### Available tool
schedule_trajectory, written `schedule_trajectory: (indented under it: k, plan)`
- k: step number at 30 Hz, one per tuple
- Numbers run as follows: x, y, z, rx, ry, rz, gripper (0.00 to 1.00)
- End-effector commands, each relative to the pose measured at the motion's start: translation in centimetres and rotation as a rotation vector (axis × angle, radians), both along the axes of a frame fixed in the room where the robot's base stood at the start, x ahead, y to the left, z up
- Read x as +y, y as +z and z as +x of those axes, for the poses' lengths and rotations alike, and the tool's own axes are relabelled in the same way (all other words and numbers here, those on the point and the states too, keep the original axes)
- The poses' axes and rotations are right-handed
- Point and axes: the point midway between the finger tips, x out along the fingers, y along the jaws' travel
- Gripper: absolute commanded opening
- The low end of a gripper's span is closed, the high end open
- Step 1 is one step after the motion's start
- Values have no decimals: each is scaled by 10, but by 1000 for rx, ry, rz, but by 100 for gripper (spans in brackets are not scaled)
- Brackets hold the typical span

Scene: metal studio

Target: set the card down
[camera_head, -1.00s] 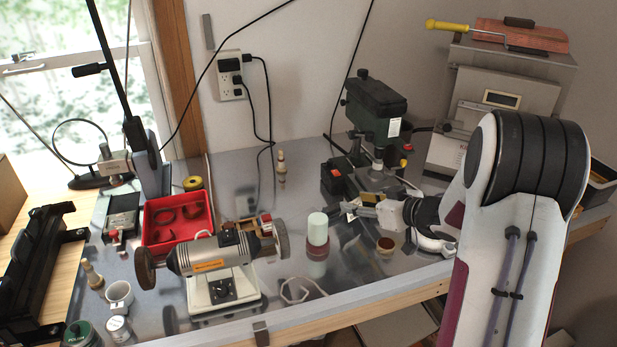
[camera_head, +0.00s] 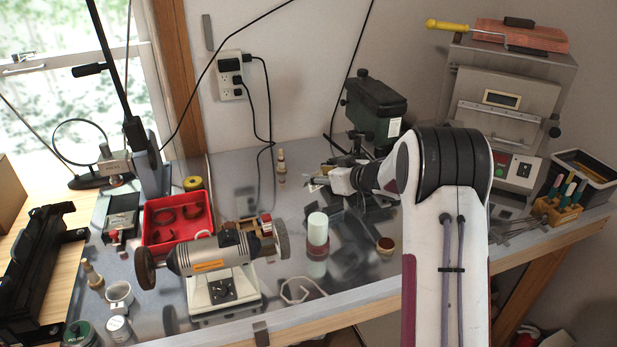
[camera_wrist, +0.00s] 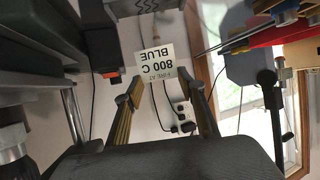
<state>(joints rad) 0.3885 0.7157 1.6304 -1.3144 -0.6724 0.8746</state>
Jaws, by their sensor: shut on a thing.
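The card (camera_wrist: 155,66) is small and white, with dark print reading "FIRE AT 800 C BLUE", upside down in the wrist view. It sits between the fingertips of my gripper (camera_wrist: 160,92), which is shut on it. In the head view my gripper (camera_head: 326,179) is above the bench in front of the green drill press, pointing left; the card is too small there to make out clearly.
The metal bench (camera_head: 235,185) has a clear patch left of my gripper.

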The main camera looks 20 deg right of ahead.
Motion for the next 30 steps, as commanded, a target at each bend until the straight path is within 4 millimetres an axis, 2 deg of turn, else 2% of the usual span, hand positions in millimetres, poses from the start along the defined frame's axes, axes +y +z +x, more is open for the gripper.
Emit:
schedule_trajectory:
  k: [4, 10, 24, 30]
  plan:
    - [7, 0, 19, -1, 1, 0, 33]
    - [12, 0, 34, 0, 0, -1, 33]
    - [13, 0, 38, 0, 0, 1, 33]
    - [17, -2, 47, 1, 1, -1, 33]
